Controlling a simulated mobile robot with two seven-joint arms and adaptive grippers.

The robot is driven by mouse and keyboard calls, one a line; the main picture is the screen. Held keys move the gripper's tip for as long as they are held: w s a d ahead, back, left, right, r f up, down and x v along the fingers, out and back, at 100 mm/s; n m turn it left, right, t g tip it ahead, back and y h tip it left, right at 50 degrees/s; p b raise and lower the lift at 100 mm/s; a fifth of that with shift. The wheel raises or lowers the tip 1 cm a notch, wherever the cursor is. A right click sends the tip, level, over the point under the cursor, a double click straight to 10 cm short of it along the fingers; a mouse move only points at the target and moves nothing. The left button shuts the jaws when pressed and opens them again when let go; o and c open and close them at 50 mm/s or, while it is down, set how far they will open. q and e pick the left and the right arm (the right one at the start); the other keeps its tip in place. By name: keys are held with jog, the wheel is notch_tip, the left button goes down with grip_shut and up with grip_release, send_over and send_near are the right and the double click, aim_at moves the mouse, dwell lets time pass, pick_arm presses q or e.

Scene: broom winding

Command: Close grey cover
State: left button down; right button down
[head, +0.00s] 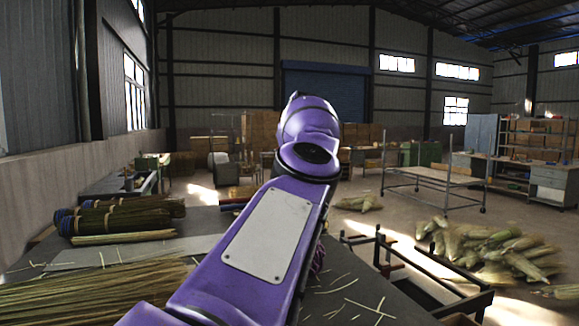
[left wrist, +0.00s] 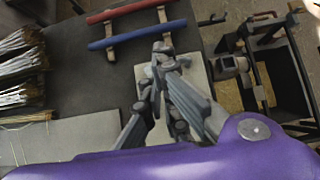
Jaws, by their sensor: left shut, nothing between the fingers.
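My left gripper (left wrist: 163,52) is shut and empty in the left wrist view, over a pale flat plate (left wrist: 197,70) on the dark table. In the head view only my purple left arm shows; it hides the middle of the table and its own gripper. I cannot make out a grey cover for certain in either view. A small greyish box-like part (left wrist: 230,67) sits by a black frame (left wrist: 290,75) to the right of the gripper, but I cannot tell whether it is the cover. My right gripper is not in view.
Straw bundles (head: 120,215) lie on the table (head: 205,222) at the left, with loose straw (head: 85,287) nearer. A red bar (left wrist: 125,11) and a blue bar (left wrist: 137,34) rest on wooden holders. A husk pile (head: 490,248) lies on the floor at right.

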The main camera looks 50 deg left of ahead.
pick_arm(q)
jog(key=shift+s, duration=0.1)
dwell(0.3)
jog(key=v, duration=1.2)
